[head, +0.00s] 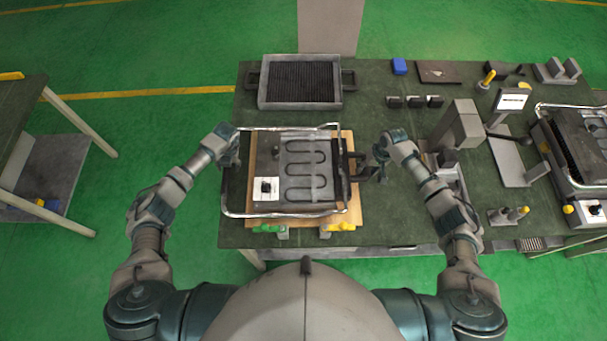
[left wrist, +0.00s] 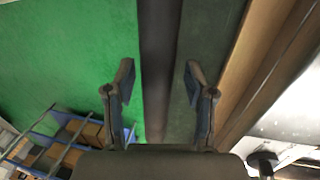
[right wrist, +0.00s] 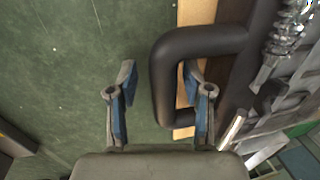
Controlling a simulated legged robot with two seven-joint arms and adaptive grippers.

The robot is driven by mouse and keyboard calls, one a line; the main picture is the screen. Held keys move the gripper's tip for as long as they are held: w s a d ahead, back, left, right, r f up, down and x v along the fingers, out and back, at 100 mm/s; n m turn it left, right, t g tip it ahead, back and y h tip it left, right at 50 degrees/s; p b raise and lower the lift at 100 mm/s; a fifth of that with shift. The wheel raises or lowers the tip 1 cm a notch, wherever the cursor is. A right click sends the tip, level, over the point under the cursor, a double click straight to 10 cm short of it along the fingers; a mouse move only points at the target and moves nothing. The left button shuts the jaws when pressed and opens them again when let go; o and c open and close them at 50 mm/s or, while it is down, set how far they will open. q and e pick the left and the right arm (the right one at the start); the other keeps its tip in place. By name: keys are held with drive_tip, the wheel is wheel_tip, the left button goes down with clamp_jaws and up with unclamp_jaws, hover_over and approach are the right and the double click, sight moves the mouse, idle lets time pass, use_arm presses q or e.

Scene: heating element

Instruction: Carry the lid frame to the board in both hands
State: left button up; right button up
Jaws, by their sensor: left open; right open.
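The lid frame, a chrome wire frame (head: 225,190), lies around a grey plate (head: 308,150) with a dark looped heating element. The plate is on the wooden board (head: 347,214). A black loop handle (head: 358,167) stands out at the right; in the right wrist view its bar (right wrist: 165,80) passes between my fingers. My right gripper (head: 379,163) is open at this handle, also in its wrist view (right wrist: 160,82). My left gripper (head: 232,160) is open at the left side. In its wrist view (left wrist: 160,80), a dark bar lies between the fingers; I cannot tell whether it is a handle.
The dark green table (head: 400,225) carries a ribbed tray (head: 300,82) at the back, a grey press-like device (head: 460,125) right of centre and a second chrome-framed unit (head: 575,140) at the right. Green and yellow clamps (head: 338,227) sit at the board's front edge.

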use_arm(q)
drive_tip(key=shift+w+r, duration=0.1)
drive_tip(key=shift+r, duration=0.3)
use_arm(e)
drive_tip(key=shift+a, duration=0.15)
drive_tip(key=shift+r, duration=0.1)
use_arm(q)
wheel_tip(320, 180, up, 11)
drive_tip(key=d, duration=0.2)
drive_tip(key=shift+d, duration=0.25)
use_arm(e)
wheel_tip(320, 180, up, 11)
drive_tip(key=d, duration=0.2)
drive_tip(key=shift+d+r, duration=0.2)
drive_tip(key=shift+d, duration=0.05)
drive_tip(key=shift+w, duration=0.1)
